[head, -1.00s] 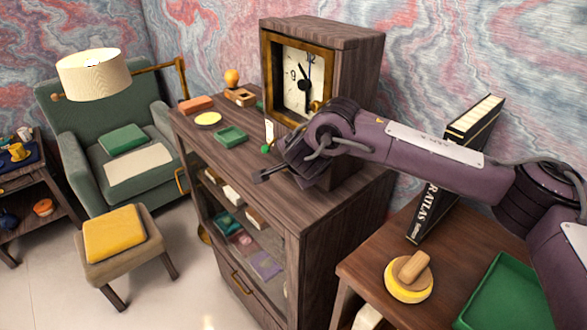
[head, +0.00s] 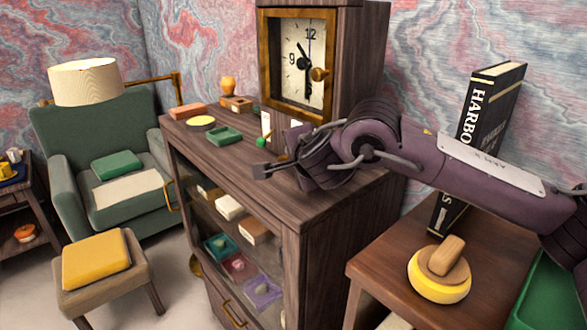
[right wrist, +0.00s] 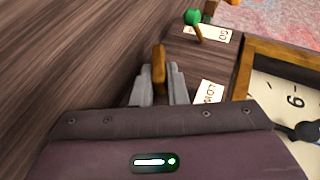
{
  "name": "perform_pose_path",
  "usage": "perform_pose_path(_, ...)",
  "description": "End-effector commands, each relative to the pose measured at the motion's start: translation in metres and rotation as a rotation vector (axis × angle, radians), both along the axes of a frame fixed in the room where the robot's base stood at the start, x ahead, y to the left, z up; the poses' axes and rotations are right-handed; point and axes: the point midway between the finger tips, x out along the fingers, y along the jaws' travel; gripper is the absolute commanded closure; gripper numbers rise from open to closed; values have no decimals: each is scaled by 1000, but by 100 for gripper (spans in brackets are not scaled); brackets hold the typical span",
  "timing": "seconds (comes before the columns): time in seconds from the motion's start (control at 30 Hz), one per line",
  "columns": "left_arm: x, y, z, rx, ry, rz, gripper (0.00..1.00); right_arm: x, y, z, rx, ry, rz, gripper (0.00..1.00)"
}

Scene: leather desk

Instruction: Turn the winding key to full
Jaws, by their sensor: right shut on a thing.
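The clock (head: 347,60) stands on the dark wooden cabinet, its pale dial in a brass frame with a round brass knob (head: 319,74) on the dial. My right gripper (head: 262,170) is low in front of the clock, above the cabinet top, pointing left. In the right wrist view its grey fingers (right wrist: 160,90) are shut on a narrow brass-coloured piece (right wrist: 159,62). It looks like a key, but its far end and any joint to the clock cannot be made out. Paper labels, one reading LOW (right wrist: 207,92), sit on the clock's lower front. My left gripper is not in view.
A green-knobbed lever (head: 261,142) sticks out near the labels. A green tray (head: 225,136), a yellow disc (head: 201,122) and small blocks lie on the cabinet top (head: 250,195). A tall black book (head: 485,115) and a yellow-based round object (head: 440,275) are on the right-hand table.

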Motion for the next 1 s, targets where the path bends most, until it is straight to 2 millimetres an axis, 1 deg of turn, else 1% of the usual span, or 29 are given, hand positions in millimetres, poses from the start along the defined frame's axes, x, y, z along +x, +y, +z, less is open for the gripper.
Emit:
perform_pose_path(0.27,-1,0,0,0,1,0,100,-1,1,0,0,1,2,100)
perform_pose_path(0.3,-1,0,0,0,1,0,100,-1,1,0,0,2,3,86)
perform_pose_path(0.47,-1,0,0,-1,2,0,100,-1,1,0,0,1,2,65)
perform_pose_path(0.77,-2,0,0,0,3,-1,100,-2,0,0,-1,1,1,65)
perform_pose_path(0.87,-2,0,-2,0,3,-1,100,-10,-1,4,0,0,4,65)
perform_pose_path(1.0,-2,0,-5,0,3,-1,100,-31,-5,15,0,-3,5,65)
